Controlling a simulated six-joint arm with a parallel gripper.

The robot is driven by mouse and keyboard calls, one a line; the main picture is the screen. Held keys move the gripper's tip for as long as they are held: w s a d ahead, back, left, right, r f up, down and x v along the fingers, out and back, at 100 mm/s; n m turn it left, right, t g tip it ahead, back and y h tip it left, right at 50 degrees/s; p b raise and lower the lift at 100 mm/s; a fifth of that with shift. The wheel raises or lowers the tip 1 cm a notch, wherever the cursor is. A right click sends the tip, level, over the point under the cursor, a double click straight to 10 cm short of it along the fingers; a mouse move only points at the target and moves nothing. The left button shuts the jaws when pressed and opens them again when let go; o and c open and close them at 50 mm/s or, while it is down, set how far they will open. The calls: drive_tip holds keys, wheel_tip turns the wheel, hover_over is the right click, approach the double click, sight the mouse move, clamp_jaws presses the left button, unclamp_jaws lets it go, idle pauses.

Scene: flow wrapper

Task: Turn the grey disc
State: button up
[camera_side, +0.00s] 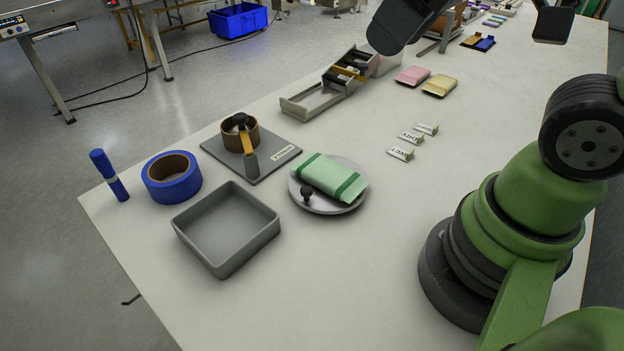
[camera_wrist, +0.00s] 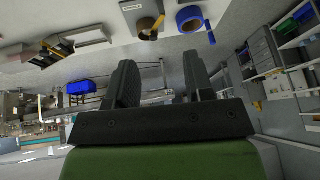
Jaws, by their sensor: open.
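The grey disc (camera_side: 338,207) lies flat on the table, left of my arm's base in the side view. A small black knob (camera_side: 307,193) stands up near its front left edge. A pale green packet with darker green bands (camera_side: 330,177) lies across the disc and covers much of its top. In the wrist view my gripper (camera_wrist: 160,82) has its two dark fingers apart with nothing between them. The gripper's fingers are not clearly seen in the side view. The disc cannot be made out in the wrist view.
A grey open tray (camera_side: 227,228), a blue tape roll (camera_side: 171,178), a blue marker (camera_side: 110,175) and a plate with a brown tape roll (camera_side: 259,160) stand left of the disc. The table right of the disc is clear.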

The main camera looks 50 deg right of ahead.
drive_tip(key=w+a+f+n+g, duration=0.1)
drive_tip(key=w+f+n+g, duration=0.2)
drive_tip(key=w+f+n, duration=0.4)
drive_tip(key=n+g+h, duration=0.2)
drive_tip(key=n, duration=0.8)
approach(306, 189)
wheel_tip(306, 189, down, 9)
drive_tip(key=shift+w+d+r, duration=0.15)
drive_tip(key=shift+r, duration=0.05)
drive_tip(key=shift+c, duration=0.5)
clamp_jaws()
